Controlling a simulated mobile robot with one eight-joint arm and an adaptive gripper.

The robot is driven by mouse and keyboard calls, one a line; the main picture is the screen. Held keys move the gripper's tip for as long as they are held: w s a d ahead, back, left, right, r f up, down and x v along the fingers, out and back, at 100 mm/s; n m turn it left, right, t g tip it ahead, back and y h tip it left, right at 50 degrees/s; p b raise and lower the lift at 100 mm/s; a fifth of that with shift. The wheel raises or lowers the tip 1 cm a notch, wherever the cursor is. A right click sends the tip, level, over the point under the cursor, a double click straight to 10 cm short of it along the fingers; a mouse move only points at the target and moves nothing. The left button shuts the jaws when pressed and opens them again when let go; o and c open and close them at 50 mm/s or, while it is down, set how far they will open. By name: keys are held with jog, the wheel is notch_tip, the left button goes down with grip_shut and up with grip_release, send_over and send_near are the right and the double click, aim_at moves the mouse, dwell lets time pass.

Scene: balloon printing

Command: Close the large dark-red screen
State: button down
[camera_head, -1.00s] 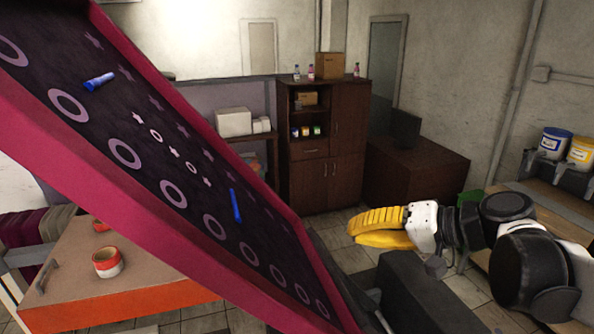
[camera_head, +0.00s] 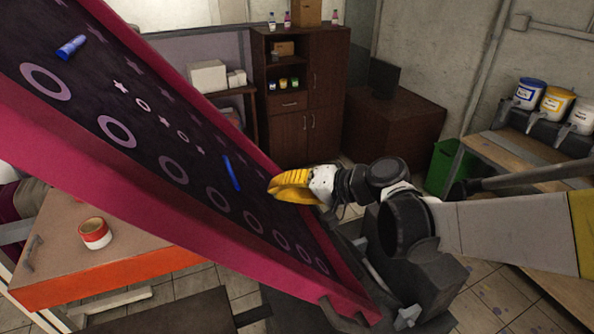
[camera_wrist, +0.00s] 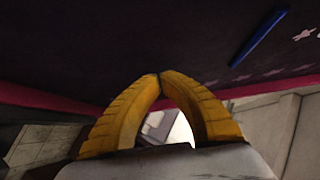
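The large dark-red screen (camera_head: 205,122) has a magenta frame around a dark panel with printed rings and stars. It stands raised and tilted across the left and middle of the head view. A blue clip or marker lies on the panel, and it also shows in the wrist view (camera_wrist: 259,37). My gripper (camera_head: 271,187) has yellow fingers and is at the screen's right side. In the wrist view, the fingertips (camera_wrist: 160,76) meet with nothing held between them. The screen's dark panel (camera_wrist: 110,45) fills the top there. I cannot tell whether the fingers touch it.
A brown cabinet (camera_head: 305,95) is behind. Paint buckets (camera_head: 556,103) stand on a bench at right. A green bin (camera_head: 446,165) is beside it.

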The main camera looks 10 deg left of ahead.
jog(key=shift+s+a+f, duration=0.1)
jog(key=shift+a+f, duration=0.15)
jog(key=shift+a, duration=0.15)
jog(key=shift+d, duration=0.1)
jog(key=shift+d, duration=0.1)
